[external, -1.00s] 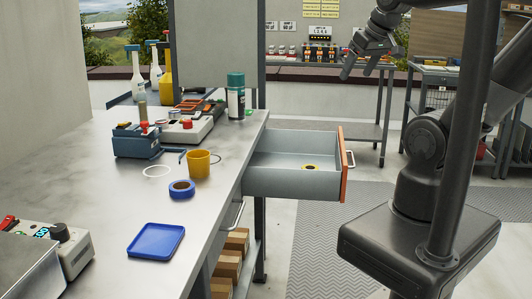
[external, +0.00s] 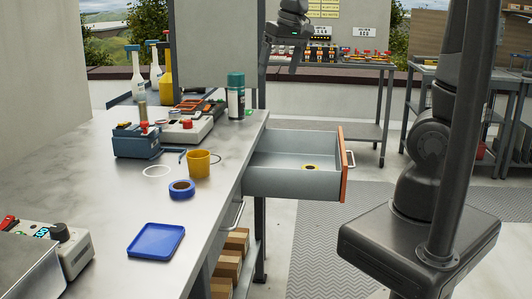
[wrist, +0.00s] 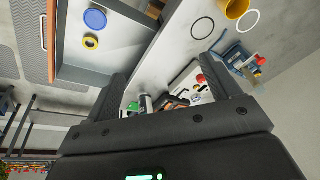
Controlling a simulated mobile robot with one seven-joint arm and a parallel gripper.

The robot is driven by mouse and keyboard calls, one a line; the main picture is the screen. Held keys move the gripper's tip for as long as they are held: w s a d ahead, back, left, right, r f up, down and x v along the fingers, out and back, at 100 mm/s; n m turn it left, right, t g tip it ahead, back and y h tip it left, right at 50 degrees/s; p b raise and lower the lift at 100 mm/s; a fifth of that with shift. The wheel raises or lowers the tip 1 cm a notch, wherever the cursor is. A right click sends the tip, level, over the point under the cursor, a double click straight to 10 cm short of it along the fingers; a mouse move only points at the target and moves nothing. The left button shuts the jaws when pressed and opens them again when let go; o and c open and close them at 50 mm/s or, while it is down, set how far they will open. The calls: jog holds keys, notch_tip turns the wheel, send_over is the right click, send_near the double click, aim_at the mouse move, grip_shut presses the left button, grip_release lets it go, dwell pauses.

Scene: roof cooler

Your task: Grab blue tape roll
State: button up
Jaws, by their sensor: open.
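A blue tape roll (external: 182,189) lies flat on the workbench (external: 110,215), just in front of a yellow mug (external: 199,164). In the wrist view, a blue round object (wrist: 95,18) appears in the open drawer (wrist: 130,38) beside a yellow roll (wrist: 90,42); I cannot tell exactly what it is. The external view shows only the yellow roll (external: 310,167) in the drawer; the near wall hides part of the floor. My gripper (external: 281,62) is open and empty, high beyond the drawer and far from the blue roll. Its fingers (wrist: 168,82) are spread wide.
A blue tray (external: 156,241) lies nearer on the bench. A blue-grey device (external: 136,142), a green-capped can (external: 236,97) and a white ring (external: 157,171) are toward the back. The upright panel (external: 215,45) stands behind the bench. The open drawer juts right.

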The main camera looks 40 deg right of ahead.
jog(key=w+a+f+g, duration=0.15)
jog(key=a+f, duration=0.25)
jog(key=a, duration=0.8)
jog(key=g+h, duration=0.1)
send_near(182, 181)
notch_tip(182, 181, up, 2)
jog(key=s+a, duration=0.2)
notch_tip(182, 181, down, 5)
jog(key=shift+s+d+r, duration=0.1)
jog(key=shift+r, duration=0.1)
jog(key=shift+s+d+f, duration=0.1)
jog(key=shift+d+f, duration=0.05)
jog(key=shift+f, duration=1.35)
jog(key=shift+d+f, duration=0.1)
jog(key=shift+f, duration=1.4)
jog(key=shift+c, duration=0.3)
jog(key=c, duration=1)
